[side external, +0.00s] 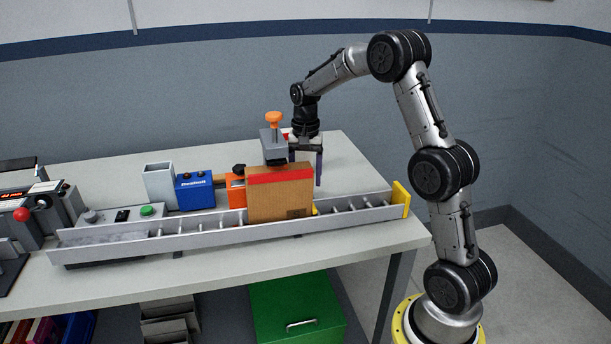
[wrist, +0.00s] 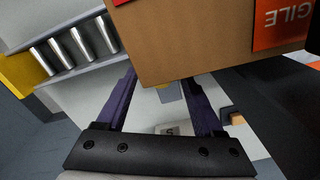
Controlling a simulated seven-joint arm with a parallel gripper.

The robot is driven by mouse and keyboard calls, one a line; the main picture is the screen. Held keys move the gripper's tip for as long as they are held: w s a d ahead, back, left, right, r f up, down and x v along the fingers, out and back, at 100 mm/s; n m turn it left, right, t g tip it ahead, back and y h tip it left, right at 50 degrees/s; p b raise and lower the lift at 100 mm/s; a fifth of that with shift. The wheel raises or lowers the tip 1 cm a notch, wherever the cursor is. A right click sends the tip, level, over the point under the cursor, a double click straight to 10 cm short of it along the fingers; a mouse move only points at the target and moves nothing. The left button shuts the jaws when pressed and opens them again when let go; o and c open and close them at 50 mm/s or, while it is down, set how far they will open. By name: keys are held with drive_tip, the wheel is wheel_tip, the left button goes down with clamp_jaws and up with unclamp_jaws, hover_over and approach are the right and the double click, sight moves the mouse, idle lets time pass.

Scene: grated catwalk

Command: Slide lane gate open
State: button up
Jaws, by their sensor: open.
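A cardboard box (side external: 281,199) with a red band along its top stands on the roller lane (side external: 200,240). In the wrist view the box (wrist: 200,40) covers the upper middle, with a red label reading "GILE". My gripper (side external: 306,168) is just behind the box, pointing down, its fingers apart. In the wrist view its two dark purple fingers (wrist: 160,88) show the pale bench and a small grey piece between them, with nothing held. A small yellow part (side external: 315,209) peeks out at the box's right edge. I cannot tell which part is the lane gate; the box may hide it.
A stand with an orange knob (side external: 273,118) rises behind the box, close to my gripper. A blue box (side external: 194,192) and an orange block (side external: 236,191) stand behind the lane. A yellow end plate (side external: 401,199) closes the lane's right end. The bench's back right is clear.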

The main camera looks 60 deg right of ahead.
clamp_jaws()
drive_tip(key=shift+w+d+r, duration=0.1)
drive_tip(key=shift+w+d, duration=2.55)
drive_tip(key=shift+c, duration=1.7)
unclamp_jaws()
drive_tip(key=shift+d, duration=0.1)
drive_tip(key=o, duration=0.3)
drive_tip(key=shift+o, duration=0.2)
wheel_tip(320, 180, up, 14)
idle(1.6)
